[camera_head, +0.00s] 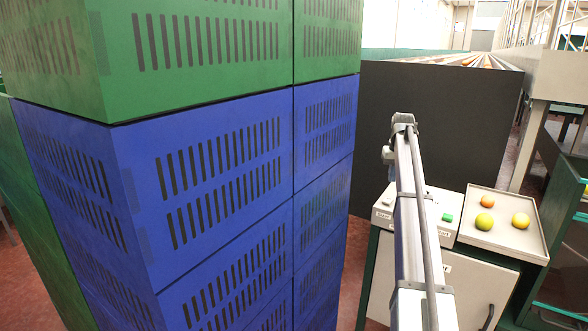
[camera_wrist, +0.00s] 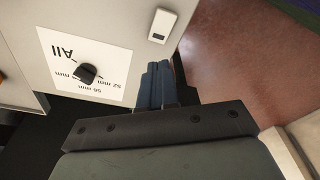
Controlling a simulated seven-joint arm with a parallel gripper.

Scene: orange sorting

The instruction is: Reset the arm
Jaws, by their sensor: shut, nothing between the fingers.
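My gripper (camera_wrist: 158,85) shows in the wrist view with its two dark blue-grey fingers together and nothing between them. It hangs beside the edge of a white control panel, over or near a dark gap and the reddish floor.
The control box (camera_head: 383,213) has a green button (camera_head: 447,217); its dial (camera_wrist: 85,73) and a small white switch (camera_wrist: 162,25) show in the wrist view. A tray (camera_head: 480,239) holds three fruits. Stacked blue crates (camera_head: 200,255) fill the left.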

